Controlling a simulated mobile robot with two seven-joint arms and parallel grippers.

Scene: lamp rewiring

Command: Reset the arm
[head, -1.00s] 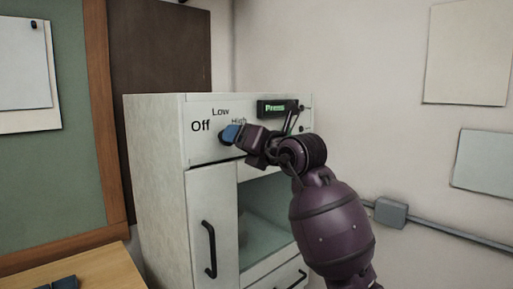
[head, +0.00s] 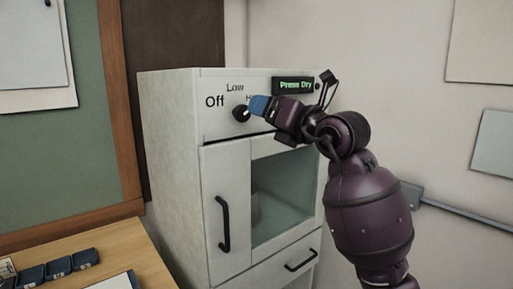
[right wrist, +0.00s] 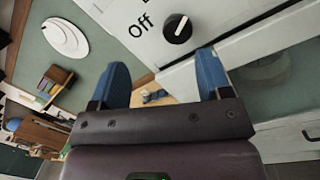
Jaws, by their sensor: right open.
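My right gripper (head: 257,105) is beside the black dial (head: 241,113) on the front panel of a white cabinet (head: 170,165). In the right wrist view its two blue fingertips (right wrist: 163,80) are apart with nothing between them. The dial (right wrist: 177,28) shows just beyond the fingers, apart from them, with a white mark on it, near the word "Off". In the head view the "Low" label is above the dial and the "High" label is partly hidden by the gripper. A small display (head: 295,85) reads "Press Dry" in green. My left gripper is not in view.
The cabinet has a door with a black handle (head: 223,224), a glass window (head: 285,190) and a drawer handle (head: 301,261). A wooden table (head: 120,250) with several dark blocks (head: 59,267) stands at lower left. A wall conduit (head: 465,215) runs at right.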

